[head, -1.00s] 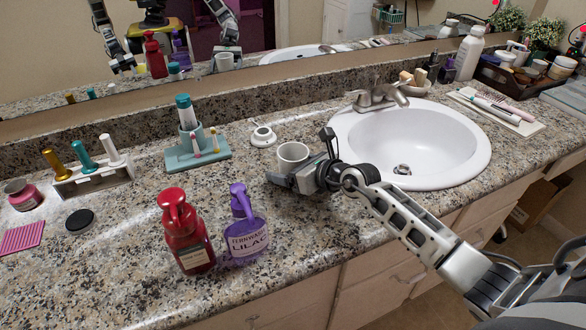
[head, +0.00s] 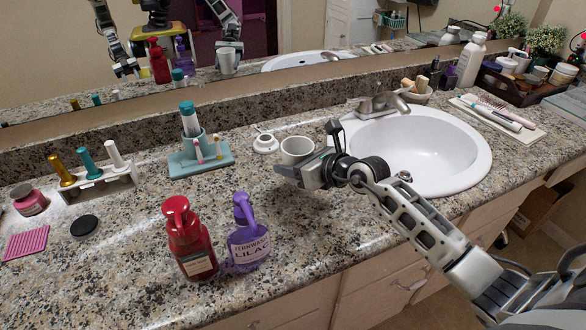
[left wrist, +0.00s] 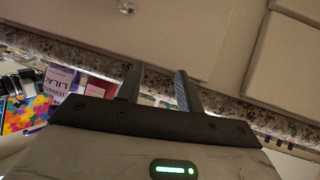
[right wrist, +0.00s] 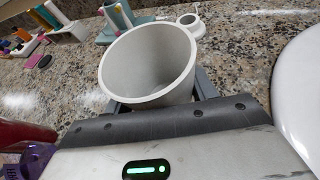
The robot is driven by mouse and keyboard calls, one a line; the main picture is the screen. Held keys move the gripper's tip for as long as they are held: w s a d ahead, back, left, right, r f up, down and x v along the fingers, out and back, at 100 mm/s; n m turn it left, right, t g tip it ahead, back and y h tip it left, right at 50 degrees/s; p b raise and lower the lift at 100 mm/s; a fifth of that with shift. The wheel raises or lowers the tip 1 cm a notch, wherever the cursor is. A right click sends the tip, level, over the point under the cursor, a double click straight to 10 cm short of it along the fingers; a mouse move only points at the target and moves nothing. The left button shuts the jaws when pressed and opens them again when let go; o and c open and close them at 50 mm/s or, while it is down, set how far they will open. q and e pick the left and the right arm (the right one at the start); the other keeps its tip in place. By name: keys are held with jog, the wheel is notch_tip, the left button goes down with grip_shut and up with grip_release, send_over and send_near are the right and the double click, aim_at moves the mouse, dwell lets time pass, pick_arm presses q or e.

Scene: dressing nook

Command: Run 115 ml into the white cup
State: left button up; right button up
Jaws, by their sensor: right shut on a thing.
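The white cup (head: 297,150) is upright or slightly tilted over the counter, left of the sink. My right gripper (head: 302,170) is shut on it from the near side. The right wrist view looks into the cup (right wrist: 150,65); its inside looks empty, and its base is hidden. The faucet (head: 383,104) stands behind the white sink basin (head: 430,150), to the right of the cup; I see no water running.
A red pump bottle (head: 190,240) and a purple pump bottle (head: 248,245) stand near the front edge, left of my right arm. A small white round item (head: 265,145) sits beside the cup. A teal holder (head: 190,160) is farther left. A soap dish (head: 415,94) is beside the faucet.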

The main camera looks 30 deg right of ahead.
aim_at(306, 155)
jog(key=s+r, duration=0.3)
jog(key=s+d+r, duration=0.1)
jog(key=s+r, duration=0.1)
jog(key=shift+r+p, duration=0.2)
jog(key=shift+p, duration=0.2)
jog(key=a+v, duration=0.1)
jog(key=v, duration=0.7)
jog(key=shift+s+r, duration=0.2)
jog(key=shift+s, duration=0.4)
jog(key=shift+a, duration=0.1)
